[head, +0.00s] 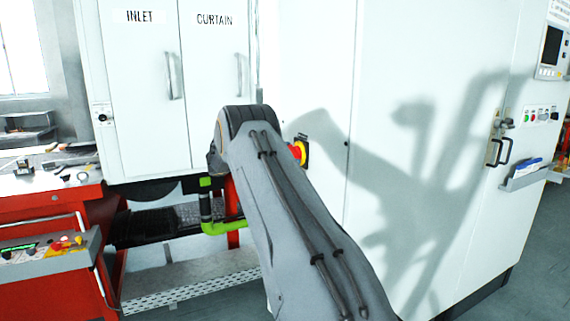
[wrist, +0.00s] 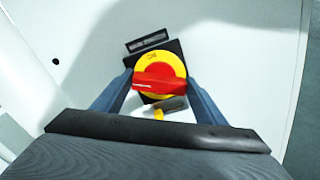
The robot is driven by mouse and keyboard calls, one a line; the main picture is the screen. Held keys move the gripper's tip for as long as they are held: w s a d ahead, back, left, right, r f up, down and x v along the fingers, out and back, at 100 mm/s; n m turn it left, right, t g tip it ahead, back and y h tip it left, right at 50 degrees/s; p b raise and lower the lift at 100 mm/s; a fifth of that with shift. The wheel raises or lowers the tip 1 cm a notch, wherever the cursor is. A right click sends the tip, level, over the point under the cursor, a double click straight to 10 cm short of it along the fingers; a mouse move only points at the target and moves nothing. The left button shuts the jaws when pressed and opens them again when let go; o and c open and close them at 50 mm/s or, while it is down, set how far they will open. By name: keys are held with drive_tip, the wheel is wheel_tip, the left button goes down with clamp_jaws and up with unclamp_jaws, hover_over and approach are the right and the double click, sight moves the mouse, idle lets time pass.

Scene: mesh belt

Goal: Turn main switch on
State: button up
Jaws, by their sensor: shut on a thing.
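The main switch has a red handle on a round yellow disc with a dark backing plate. It is on the white cabinet front, and in the head view the switch (head: 298,152) shows just right of my arm. In the wrist view the red handle (wrist: 160,84) lies nearly level across the yellow disc. My gripper (wrist: 160,79) has one finger on each side of the switch and is shut on it. The exact contact at the fingertips is hard to make out. In the head view my gripper is hidden behind my arm.
A dark label plate (wrist: 148,40) sits above the switch. White doors marked INLET (head: 140,80) and CURTAIN (head: 217,80) stand to the left. A red workbench (head: 52,205) with tools is at far left. A document holder (head: 525,175) juts from the cabinet at right.

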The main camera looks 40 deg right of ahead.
drive_tip(key=m+b, duration=0.4)
drive_tip(key=b, duration=0.1)
drive_tip(key=m+b, duration=0.4)
drive_tip(key=b, duration=0.1)
drive_tip(key=m+b, duration=0.4)
drive_tip(key=b, duration=0.1)
drive_tip(key=shift+s+f, duration=0.1)
drive_tip(key=shift+f, duration=0.25)
drive_tip(key=shift+b, duration=0.45)
drive_tip(key=o, duration=1.1)
drive_tip(key=shift+r, duration=0.1)
drive_tip(key=shift+c, duration=0.2)
drive_tip(key=v, duration=0.8)
drive_tip(key=shift+b, duration=0.3)
